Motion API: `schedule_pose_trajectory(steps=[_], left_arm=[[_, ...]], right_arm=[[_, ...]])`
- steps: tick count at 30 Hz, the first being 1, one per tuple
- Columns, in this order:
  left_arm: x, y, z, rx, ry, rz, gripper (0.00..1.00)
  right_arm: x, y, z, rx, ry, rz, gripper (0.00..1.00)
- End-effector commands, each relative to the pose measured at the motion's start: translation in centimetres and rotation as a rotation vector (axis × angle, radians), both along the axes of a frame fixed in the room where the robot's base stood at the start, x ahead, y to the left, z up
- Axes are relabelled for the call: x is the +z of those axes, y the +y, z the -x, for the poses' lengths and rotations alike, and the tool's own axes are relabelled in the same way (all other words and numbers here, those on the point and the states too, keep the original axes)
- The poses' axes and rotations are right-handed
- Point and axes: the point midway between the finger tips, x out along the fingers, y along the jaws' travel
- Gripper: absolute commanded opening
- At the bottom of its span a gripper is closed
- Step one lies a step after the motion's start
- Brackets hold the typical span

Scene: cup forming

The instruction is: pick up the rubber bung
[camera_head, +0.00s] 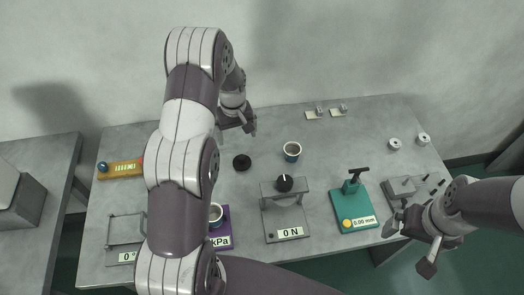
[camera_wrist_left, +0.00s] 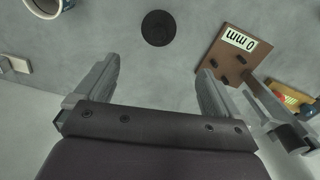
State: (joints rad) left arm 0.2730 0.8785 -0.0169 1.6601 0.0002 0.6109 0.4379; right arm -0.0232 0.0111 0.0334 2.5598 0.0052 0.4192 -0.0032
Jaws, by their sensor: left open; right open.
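A black round piece, which looks like the rubber bung (camera_head: 241,162), sits on the grey table (camera_head: 330,150) left of the middle. In the left wrist view the bung (camera_wrist_left: 158,28) lies beyond my fingertips, roughly centred between them. My left gripper (camera_head: 240,122) is behind the bung in the head view, partly hidden by its own wrist. In the wrist view the left gripper (camera_wrist_left: 158,82) has its fingers wide apart with nothing between them. My right gripper (camera_head: 408,244) is open and empty at the table's front right edge.
A paper cup (camera_head: 292,151) stands right of the bung. Another cup (camera_head: 216,213) is on the purple kPa device (camera_head: 221,240), partly behind my left arm. The 0 N stand (camera_head: 286,215) and teal gauge (camera_head: 355,212) stand in front. A brown board (camera_wrist_left: 228,55) shows in the wrist view.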

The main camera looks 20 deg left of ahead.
Motion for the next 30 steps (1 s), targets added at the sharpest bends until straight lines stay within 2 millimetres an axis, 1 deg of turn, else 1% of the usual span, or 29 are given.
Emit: schedule_pose_trajectory(steps=[2, 5, 9, 12, 14, 16, 19, 21, 25, 30], left_arm=[[-0.3, 0.0, 0.1, 0.052, 0.010, 0.002, 0.96], [-2.0, -0.1, 0.2, 0.069, 0.015, 0.003, 0.96], [-5.2, -0.2, 0.3, 0.067, 0.013, 0.003, 0.96], [-6.7, -0.2, 0.2, 0.066, 0.011, 0.003, 0.96], [-7.3, -0.3, 0.2, 0.065, 0.011, 0.003, 0.96], [-8.1, -0.4, 0.2, 0.065, 0.013, 0.003, 0.96], [-9.9, -0.8, 0.2, 0.064, 0.013, 0.003, 0.96], [-11.3, -0.8, 0.2, 0.064, 0.013, 0.003, 0.96], [-12.5, -0.8, 0.2, 0.064, 0.009, 0.002, 0.96], [-12.6, -0.8, 0.2, 0.064, 0.009, 0.002, 0.96]], right_arm=[[0.1, 0.0, 0.0, 0.000, 0.000, 0.000, 1.00], [0.8, 0.0, 0.0, 0.000, 0.000, 0.000, 1.00], [1.5, 0.0, 0.0, 0.000, 0.000, 0.000, 1.00], [1.8, 0.0, 0.0, 0.000, 0.000, 0.000, 1.00], [2.0, 0.0, 0.0, 0.000, 0.000, 0.000, 1.00], [2.7, 0.0, 0.0, 0.000, 0.000, 0.000, 1.00], [3.8, 0.0, 0.0, 0.000, 0.000, 0.000, 1.00], [3.9, 0.0, 0.0, 0.000, 0.000, 0.000, 1.00], [4.0, 0.0, 0.0, 0.000, 0.000, 0.000, 1.00], [3.9, 0.0, 0.0, 0.000, 0.000, 0.000, 1.00]])
